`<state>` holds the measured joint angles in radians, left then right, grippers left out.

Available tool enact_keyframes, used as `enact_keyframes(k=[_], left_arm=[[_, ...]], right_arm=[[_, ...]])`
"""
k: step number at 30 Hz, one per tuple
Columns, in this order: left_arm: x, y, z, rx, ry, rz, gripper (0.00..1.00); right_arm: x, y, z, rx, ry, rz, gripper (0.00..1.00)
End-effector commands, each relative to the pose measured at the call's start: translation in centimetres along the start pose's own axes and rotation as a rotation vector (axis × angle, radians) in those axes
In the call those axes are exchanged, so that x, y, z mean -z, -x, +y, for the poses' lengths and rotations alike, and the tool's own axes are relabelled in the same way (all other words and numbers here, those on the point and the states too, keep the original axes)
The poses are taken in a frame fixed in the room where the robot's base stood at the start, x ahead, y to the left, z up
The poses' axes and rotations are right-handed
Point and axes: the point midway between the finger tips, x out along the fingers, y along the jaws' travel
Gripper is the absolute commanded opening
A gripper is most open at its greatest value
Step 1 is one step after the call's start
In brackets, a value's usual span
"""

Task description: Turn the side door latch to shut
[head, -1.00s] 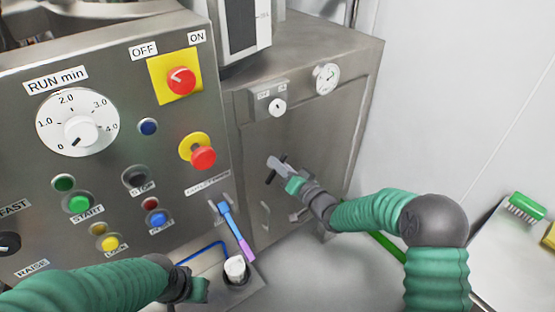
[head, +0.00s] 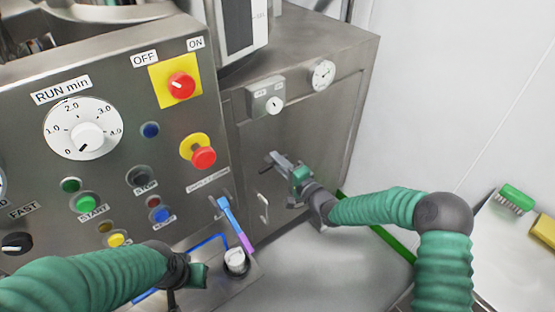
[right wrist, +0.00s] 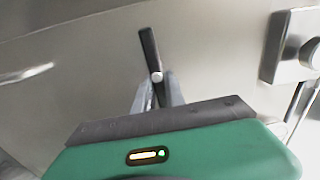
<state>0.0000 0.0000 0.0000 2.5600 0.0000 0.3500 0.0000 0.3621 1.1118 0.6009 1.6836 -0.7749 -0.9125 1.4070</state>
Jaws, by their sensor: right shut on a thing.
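The side door (head: 300,130) is a grey steel panel on the cabinet, right of the control panel. Its latch is a dark bar on a pale round pivot (right wrist: 156,77); in the right wrist view the bar stands nearly upright, leaning slightly left at the top. My right gripper (head: 279,161) is at the latch, shut on the bar's lower end, with one finger on each side in the right wrist view (right wrist: 158,92). In the head view the fingers hide most of the latch. My left gripper (head: 198,277) hangs low before the control panel, its jaws unclear.
A small switch box (head: 266,98) and a round gauge (head: 322,75) sit above the latch. A bare metal handle (head: 263,208) is below it. The control panel (head: 115,185) with buttons is left. A green brush (head: 515,198) lies on a surface at right.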

Motion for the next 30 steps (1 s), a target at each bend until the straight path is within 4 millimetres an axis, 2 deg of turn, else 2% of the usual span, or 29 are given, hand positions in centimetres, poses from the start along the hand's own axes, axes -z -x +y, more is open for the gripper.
enact_keyframes(k=[1,20,21,25,30], left_arm=[[0.01,0.04,0.00,0.000,0.000,0.000,0.00],[0.02,0.08,0.00,0.000,0.000,0.000,0.00],[0.02,0.08,0.00,0.000,0.000,0.000,0.00],[0.02,0.09,0.00,0.000,0.000,0.000,0.00],[0.02,0.10,0.00,0.000,0.000,0.000,0.00]], right_arm=[[0.01,0.12,0.45,-0.009,-0.018,0.000,0.00],[-0.06,0.11,0.68,-0.011,-0.071,-0.001,0.00],[-0.07,0.11,0.69,-0.011,-0.071,-0.001,0.17],[-0.07,0.10,0.57,-0.009,-0.070,-0.001,0.34],[-0.07,0.10,0.35,-0.005,-0.068,-0.001,0.36]])
